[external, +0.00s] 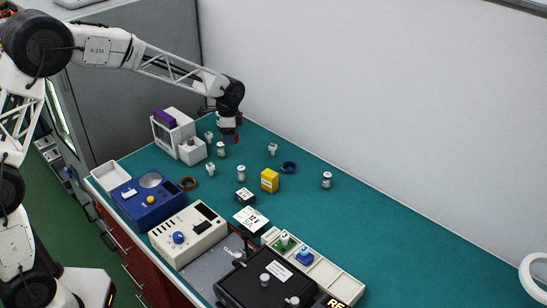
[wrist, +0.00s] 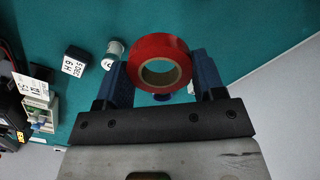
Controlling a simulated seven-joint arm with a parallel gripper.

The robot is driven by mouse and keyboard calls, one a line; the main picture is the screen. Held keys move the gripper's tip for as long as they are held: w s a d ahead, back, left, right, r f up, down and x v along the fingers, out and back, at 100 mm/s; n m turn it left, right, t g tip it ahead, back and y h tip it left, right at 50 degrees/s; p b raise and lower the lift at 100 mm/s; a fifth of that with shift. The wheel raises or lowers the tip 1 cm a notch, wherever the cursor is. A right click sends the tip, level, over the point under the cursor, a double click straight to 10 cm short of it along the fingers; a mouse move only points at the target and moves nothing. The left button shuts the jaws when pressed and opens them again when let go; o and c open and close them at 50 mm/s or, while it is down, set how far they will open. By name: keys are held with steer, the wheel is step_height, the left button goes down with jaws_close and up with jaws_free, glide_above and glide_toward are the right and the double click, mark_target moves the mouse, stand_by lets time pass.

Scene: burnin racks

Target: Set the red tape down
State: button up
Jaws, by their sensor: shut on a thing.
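The red tape (wrist: 160,47) is a roll with a pale core, held between the two fingers of my gripper (wrist: 160,76) in the wrist view. My gripper is shut on it. In the external view my gripper (external: 229,129) hangs over the far part of the green bench (external: 340,205), and a sliver of the red tape (external: 231,139) shows beneath it. The tape looks to be above the bench; the exact gap cannot be told.
Small metal cylinders stand around, one (external: 221,150) just below my gripper. A white box unit (external: 176,130) is left.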

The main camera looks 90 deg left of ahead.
glide_above(246, 140)
steer(key=f, duration=0.1)
steer(key=shift+w, duration=0.1)
steer(key=shift+f, duration=0.1)
stand_by(0.3)
steer(key=shift+f, duration=2.4)
steer(key=shift+f, duration=2.5)
steer(key=shift+f, duration=0.15)
steer(key=o, duration=0.9)
